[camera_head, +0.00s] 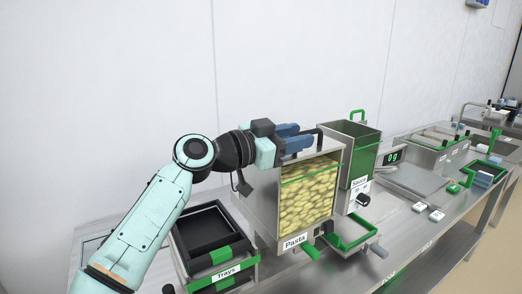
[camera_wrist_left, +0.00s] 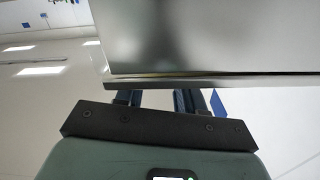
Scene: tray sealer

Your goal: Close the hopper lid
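The pasta hopper (camera_head: 262,205) is a metal box with a window full of yellow pasta (camera_head: 308,195) and a "Pasta" label. A black bar handle (camera_head: 319,138) shows at its top, just beyond my left fingertips. My left gripper (camera_head: 306,135) is over the hopper top, its blue fingers apart with nothing seen between them. The gripper hides most of the top, so the lid's angle is unclear. In the left wrist view, a grey metal panel (camera_wrist_left: 210,40) lies just past the fingers (camera_wrist_left: 160,97), with a thin yellowish line along its edge. My right gripper is not seen.
An open green-fronted sauce hopper (camera_head: 357,150) stands close on the right. Black trays (camera_head: 205,230) sit in a holder at the front left. A scale display (camera_head: 393,157) and more equipment are further right. A white wall is behind.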

